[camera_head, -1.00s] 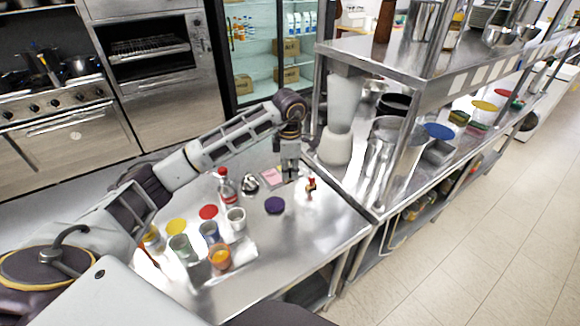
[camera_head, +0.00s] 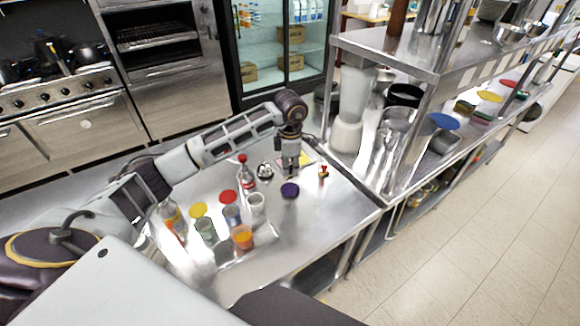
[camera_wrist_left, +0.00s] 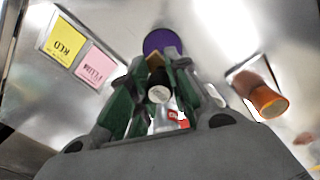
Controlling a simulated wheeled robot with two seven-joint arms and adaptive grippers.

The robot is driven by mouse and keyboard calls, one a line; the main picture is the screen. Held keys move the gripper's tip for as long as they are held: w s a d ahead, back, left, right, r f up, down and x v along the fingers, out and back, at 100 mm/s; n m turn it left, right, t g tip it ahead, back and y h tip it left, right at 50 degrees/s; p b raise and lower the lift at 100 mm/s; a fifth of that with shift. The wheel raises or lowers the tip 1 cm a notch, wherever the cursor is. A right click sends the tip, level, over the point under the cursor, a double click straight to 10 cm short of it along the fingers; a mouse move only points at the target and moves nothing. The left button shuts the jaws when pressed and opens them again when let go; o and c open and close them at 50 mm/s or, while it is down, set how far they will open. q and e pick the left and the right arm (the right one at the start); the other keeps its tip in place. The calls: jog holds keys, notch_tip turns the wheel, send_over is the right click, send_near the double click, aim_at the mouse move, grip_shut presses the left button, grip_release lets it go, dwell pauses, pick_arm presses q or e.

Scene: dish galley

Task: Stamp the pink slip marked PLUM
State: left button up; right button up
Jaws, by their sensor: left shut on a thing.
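My left gripper (camera_head: 290,166) is above the far part of the steel counter. In the left wrist view its fingers (camera_wrist_left: 158,84) are shut on a small dark cylindrical thing with a pale round end (camera_wrist_left: 158,92), apparently the stamp. A pink slip (camera_wrist_left: 92,65) lies flat on the counter beside a yellow slip (camera_wrist_left: 64,42), left of the fingers in that view. The pink slip's lettering is upside down and too small to read surely. In the head view the gripper hides the pink slip; part of the yellow slip (camera_head: 306,157) shows. My right gripper is not in view.
A purple disc (camera_head: 289,190), a red-capped bottle (camera_head: 246,175) and a small shiny object (camera_head: 265,171) stand near the gripper. Several cups, including an orange one (camera_head: 242,238), stand at the front left. A steel shelf unit (camera_head: 385,58) borders the right side.

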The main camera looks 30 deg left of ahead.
pick_arm(q)
jog(key=shift+f+b, duration=0.35)
jog(key=shift+f, duration=0.3)
jog(key=shift+f+b, duration=0.3)
jog(key=shift+f, duration=0.3)
jog(key=shift+f+b, duration=0.35)
jog(key=shift+f, duration=0.55)
jog(key=shift+f+b, duration=0.5)
jog(key=shift+f, duration=0.35)
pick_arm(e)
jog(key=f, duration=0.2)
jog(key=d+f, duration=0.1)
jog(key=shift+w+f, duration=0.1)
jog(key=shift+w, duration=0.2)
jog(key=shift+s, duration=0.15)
